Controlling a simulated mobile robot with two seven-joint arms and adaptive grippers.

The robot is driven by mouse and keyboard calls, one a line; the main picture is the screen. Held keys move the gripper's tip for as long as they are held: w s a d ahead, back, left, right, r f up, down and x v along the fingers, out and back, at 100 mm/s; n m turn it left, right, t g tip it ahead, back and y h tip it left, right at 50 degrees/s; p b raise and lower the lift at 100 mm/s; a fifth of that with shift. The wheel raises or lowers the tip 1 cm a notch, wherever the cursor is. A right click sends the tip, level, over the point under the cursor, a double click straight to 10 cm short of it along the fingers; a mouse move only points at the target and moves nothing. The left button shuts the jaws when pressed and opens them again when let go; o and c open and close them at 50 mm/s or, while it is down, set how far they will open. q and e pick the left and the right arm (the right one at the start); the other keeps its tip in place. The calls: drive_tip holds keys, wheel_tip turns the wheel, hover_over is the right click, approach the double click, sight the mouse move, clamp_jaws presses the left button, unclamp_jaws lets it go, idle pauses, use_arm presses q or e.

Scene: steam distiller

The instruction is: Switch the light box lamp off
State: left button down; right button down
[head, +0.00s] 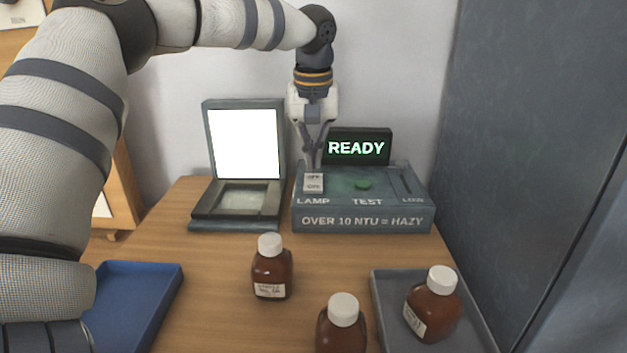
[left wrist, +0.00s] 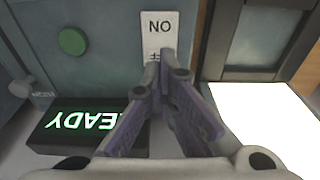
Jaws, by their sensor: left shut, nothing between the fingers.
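The light box (head: 244,145) stands at the back left with its upright panel glowing bright white; the panel also shows in the left wrist view (left wrist: 265,125). The white lamp switch (head: 313,184) is on top of the grey control box, above the word LAMP. In the left wrist view the switch (left wrist: 158,32) shows ON upside down at its far end; its near end is partly hidden by my fingers. My left gripper (head: 313,166) is shut and empty, pointing down at the switch's back end; I cannot tell if it touches. My right gripper is out of view.
The control box (head: 362,219) has a green TEST button (head: 362,184) and a READY display (head: 357,147) behind. Brown bottles stand in front: one (head: 271,268) mid-table, one (head: 341,325) nearer, one (head: 433,305) on a grey tray (head: 482,325). A blue tray (head: 140,290) is left.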

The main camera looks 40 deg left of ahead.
sight(314, 177)
use_arm(q)
drive_tip(key=shift+f, duration=1.15)
idle(0.6)
drive_tip(key=shift+r, duration=3.5)
